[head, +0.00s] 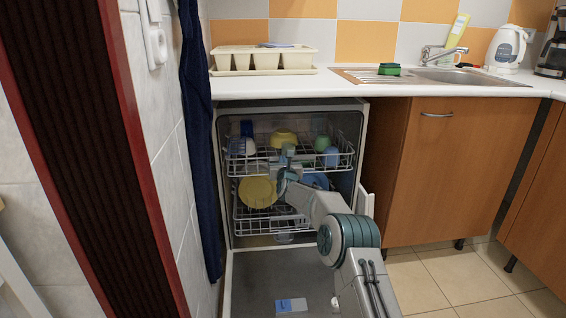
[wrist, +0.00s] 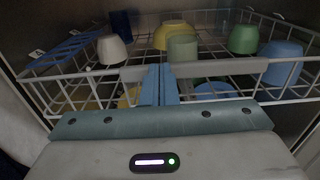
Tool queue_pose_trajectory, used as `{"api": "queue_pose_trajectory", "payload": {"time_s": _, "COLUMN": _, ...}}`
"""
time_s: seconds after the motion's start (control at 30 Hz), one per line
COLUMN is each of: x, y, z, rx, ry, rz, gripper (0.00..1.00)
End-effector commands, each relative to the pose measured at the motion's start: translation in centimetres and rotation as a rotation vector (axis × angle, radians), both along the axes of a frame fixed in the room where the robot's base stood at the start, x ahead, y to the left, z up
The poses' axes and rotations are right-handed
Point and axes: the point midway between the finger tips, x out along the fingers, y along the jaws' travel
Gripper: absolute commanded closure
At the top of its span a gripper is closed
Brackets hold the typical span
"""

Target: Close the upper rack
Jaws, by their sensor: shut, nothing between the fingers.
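The upper rack (head: 338,162) is a white wire rack inside the open dishwasher (head: 362,140), holding bowls and cups. In the wrist view the upper rack (wrist: 93,80) spans the picture, with its front rail close to my fingers. My gripper (wrist: 160,72) is shut and empty, its blue fingers together at the middle of the rack's front rail. I cannot tell for sure whether they touch it. In the head view my gripper (head: 288,152) is at the front of the upper rack, partly hidden by my arm.
The lower rack (head: 250,226) sits below with a yellow plate (head: 257,192). The dishwasher door (head: 262,268) lies open in front. A blue cloth (head: 198,130) hangs at the left, and orange cabinets (head: 430,170) stand to the right. Open floor (head: 430,275) shows at lower right.

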Motion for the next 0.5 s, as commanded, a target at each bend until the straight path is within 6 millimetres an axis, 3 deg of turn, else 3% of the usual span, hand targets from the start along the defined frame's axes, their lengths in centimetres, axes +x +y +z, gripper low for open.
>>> {"api": "queue_pose_trajectory", "payload": {"time_s": 0.5, "x": 2.2, "y": 0.8, "z": 0.0, "rx": 0.003, "ry": 0.001, "rz": 0.001, "gripper": 1.00}}
